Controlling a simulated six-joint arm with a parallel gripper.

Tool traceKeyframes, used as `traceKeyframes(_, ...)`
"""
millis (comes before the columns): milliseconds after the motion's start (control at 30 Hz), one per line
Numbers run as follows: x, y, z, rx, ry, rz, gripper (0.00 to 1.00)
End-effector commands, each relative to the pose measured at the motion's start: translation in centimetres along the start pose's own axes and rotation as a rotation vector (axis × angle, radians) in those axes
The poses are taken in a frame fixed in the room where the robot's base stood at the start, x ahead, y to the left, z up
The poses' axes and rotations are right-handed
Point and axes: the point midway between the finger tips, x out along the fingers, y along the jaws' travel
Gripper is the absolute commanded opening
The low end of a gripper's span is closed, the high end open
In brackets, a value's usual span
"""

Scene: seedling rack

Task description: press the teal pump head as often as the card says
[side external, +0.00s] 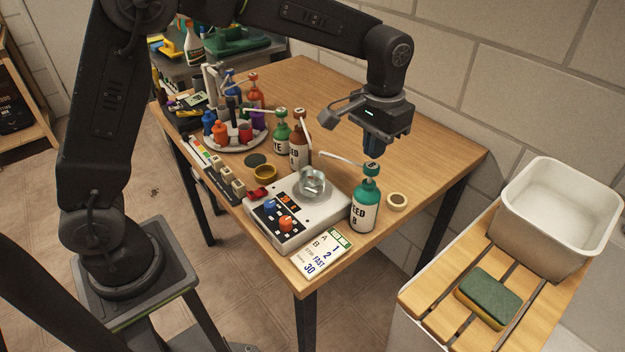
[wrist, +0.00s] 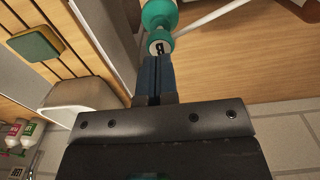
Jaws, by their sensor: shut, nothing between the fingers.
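The teal pump bottle (side external: 364,208), labelled "EED B", stands upright at the table's right front edge. Its teal pump head (side external: 371,169) has a pale spout pointing left. In the wrist view the head (wrist: 160,43) shows a "B" on its top. My gripper (side external: 374,152) is shut and empty, pointing down just above the head. In the wrist view its blue fingertips (wrist: 155,60) are beside the "B" cap; I cannot tell whether they touch it. The card (side external: 320,254) at the front corner shows "A 1", "B 2", "FAST" and "30".
Green (side external: 282,138) and brown (side external: 299,150) pump bottles stand behind. A wooden ring (side external: 396,201) lies right of the teal bottle. A white basin (side external: 555,220) is at right.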

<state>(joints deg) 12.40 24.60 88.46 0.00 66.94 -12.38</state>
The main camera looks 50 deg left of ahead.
Motion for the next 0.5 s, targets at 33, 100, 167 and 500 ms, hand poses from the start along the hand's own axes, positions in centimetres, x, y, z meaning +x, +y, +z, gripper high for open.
traceKeyframes(33,0.01,0.00,0.00,0.000,0.000,0.000,0.00)
traceKeyframes(100,0.02,0.00,0.00,0.000,0.000,0.000,0.00)
traceKeyframes(167,0.02,0.00,0.00,0.000,0.000,0.000,0.00)
traceKeyframes(500,0.74,0.00,0.01,0.000,-0.002,0.000,0.00)
